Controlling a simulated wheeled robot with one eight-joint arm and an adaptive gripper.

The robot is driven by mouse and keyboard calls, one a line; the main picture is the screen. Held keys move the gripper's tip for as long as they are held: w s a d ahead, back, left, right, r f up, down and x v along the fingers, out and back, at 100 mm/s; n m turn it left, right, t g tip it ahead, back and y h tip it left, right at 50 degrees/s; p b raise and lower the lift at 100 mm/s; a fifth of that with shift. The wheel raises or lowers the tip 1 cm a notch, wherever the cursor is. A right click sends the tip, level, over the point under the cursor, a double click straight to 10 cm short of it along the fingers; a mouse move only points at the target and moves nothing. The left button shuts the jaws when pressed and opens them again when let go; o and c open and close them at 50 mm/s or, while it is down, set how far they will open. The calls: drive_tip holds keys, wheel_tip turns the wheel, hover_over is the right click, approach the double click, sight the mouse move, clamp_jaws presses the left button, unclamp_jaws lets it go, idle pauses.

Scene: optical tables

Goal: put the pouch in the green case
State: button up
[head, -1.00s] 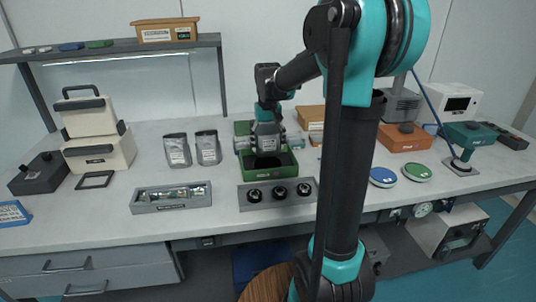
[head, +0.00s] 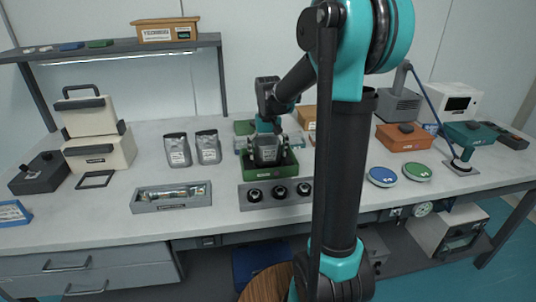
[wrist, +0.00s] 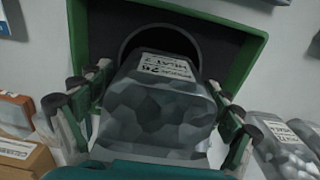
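The green case (head: 272,173) stands open on the table, its dark inside facing up. In the wrist view its green wall (wrist: 82,40) frames a dark round recess. A grey see-through pouch with a white label (head: 267,150) is at the case opening, between my fingers; it fills the middle of the wrist view (wrist: 155,110). My gripper (head: 268,153) points down over the case. Its fingers (wrist: 165,95) are spread on both sides of the pouch, with narrow gaps showing. The pouch's lower end is hidden, so its contact with the case floor cannot be told.
Two similar grey pouches (head: 178,149) (head: 208,147) stand left of the case. A grey panel with black knobs (head: 278,193) lies just in front of it, and a grey tray (head: 171,198) is front left.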

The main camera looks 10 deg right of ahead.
wheel_tip(320, 180, up, 12)
drive_tip(key=shift+r, duration=0.15)
idle(0.7)
drive_tip(key=shift+s, duration=0.1)
